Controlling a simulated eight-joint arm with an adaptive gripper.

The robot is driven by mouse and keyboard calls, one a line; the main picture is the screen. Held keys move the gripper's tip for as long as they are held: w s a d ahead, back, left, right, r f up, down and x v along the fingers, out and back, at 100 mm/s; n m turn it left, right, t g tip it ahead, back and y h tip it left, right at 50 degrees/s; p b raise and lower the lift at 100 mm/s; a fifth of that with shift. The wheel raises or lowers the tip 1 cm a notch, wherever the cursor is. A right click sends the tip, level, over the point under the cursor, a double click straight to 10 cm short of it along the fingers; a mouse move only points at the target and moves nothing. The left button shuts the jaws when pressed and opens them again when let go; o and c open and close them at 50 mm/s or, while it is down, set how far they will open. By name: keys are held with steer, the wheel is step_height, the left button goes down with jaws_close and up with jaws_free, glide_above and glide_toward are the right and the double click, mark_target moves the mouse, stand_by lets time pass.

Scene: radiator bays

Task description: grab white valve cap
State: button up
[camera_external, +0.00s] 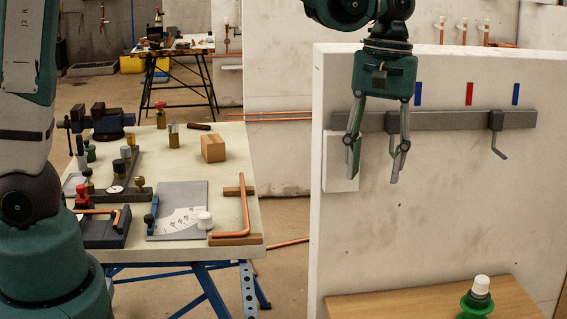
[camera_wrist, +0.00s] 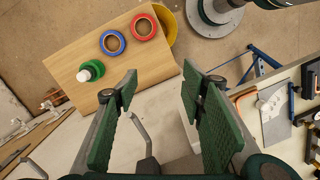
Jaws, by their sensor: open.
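I cannot tell which cap is the valve cap. My gripper (camera_external: 374,172) is open and empty, pointing down before the white panel, well above and left of the bottle. Its spread fingers (camera_wrist: 159,76) also show in the wrist view.
The wooden board (camera_wrist: 75,58) also carries a blue ring (camera_wrist: 112,35) and a red ring (camera_wrist: 144,20). A grey rail (camera_external: 450,120) with hooks runs along the white panel (camera_external: 430,220). The workbench (camera_external: 228,135) holds a bent copper pipe (camera_external: 245,205), a wooden block (camera_external: 213,148) and several fittings.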

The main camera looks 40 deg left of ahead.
steer(key=s+a+r+p, duration=0.2)
steer(key=s+a+r, duration=0.2)
steer(key=a, duration=0.5)
steer(key=n+t+b, duration=0.1)
steer(key=n+b, duration=0.6)
steer(key=n, duration=0.2)
glide_above(205, 214)
steer(key=f, duration=2.3)
steer(key=shift+s+f, duration=0.25)
steer(key=shift+f, duration=0.1)
steer(key=shift+f, duration=1.3)
steer(key=shift+w+f+b, duration=0.15)
steer(key=shift+f+b, duration=0.3)
steer(key=shift+f, duration=2.15)
